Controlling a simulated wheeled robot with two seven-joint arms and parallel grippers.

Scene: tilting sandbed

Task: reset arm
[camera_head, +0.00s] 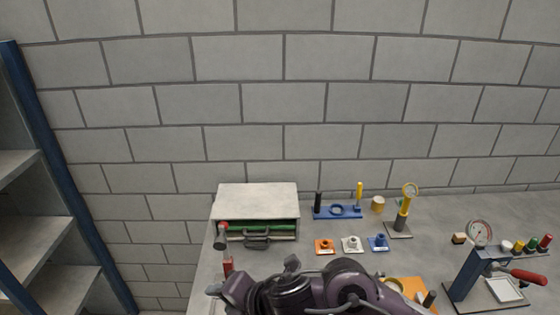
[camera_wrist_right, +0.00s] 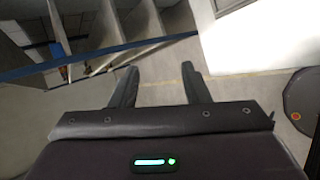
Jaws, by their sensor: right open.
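My right arm lies across the bottom of the head view, with its right gripper (camera_head: 238,290) pointing left near the front left of the grey workbench (camera_head: 340,250). In the right wrist view the right gripper (camera_wrist_right: 161,82) has its two dark fingers apart, with only bare floor showing between them. It holds nothing. My left gripper is in neither view.
A grey box (camera_head: 257,197) with a handle stands behind the gripper. A red-knobbed lever (camera_head: 222,237) is close by. Small orange, white and blue stands (camera_head: 351,244) and a gauge press (camera_head: 468,272) stand rightward. Shelving (camera_head: 62,285) is at left; floor lies between.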

